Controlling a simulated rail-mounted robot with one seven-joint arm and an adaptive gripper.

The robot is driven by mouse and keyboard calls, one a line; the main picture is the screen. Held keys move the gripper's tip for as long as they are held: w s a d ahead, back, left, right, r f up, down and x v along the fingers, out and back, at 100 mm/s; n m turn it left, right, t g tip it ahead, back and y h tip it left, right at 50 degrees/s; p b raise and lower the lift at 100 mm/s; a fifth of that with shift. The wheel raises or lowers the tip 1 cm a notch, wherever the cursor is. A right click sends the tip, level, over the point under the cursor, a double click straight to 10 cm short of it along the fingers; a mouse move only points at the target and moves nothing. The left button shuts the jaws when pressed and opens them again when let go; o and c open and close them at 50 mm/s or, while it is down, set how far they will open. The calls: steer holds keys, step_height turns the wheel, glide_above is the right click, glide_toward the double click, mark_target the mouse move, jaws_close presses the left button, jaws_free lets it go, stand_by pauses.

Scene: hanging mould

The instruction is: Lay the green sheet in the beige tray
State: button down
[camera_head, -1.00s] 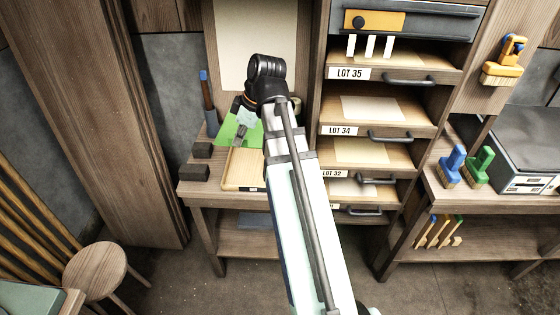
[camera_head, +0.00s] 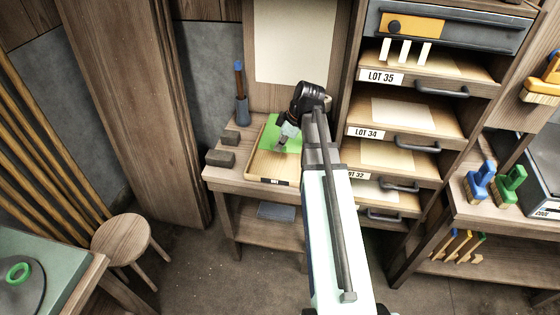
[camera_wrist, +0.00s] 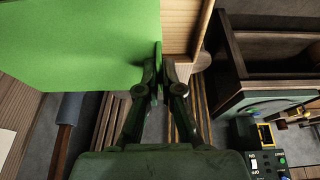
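The green sheet (camera_head: 268,134) is over the back part of the beige tray (camera_head: 261,165) in the head view. I cannot tell whether it touches the tray floor. My gripper (camera_head: 282,144) is at the sheet's near right part. In the wrist view my gripper (camera_wrist: 161,76) is shut on the edge of the green sheet (camera_wrist: 75,45), which spreads to the upper left. A beige wooden part of the tray (camera_wrist: 181,22) shows beyond the fingertips. My arm hides the tray's right side in the head view.
Two dark blocks (camera_head: 220,158) and a blue-handled tool in a holder (camera_head: 241,95) stand left of the tray. The drawer rack with the LOT 34 drawer (camera_head: 405,125) is close on the right. A stool (camera_head: 121,238) stands at lower left.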

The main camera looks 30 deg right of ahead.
mark_target(276, 169)
steer(key=shift+f+p, duration=0.65)
steer(key=shift+f, duration=3.75)
steer(key=shift+f, duration=0.2)
steer(key=c, duration=1.3)
jaws_free()
steer(key=b+v, duration=0.2)
steer(key=v, duration=1)
steer(key=shift+r, duration=0.2)
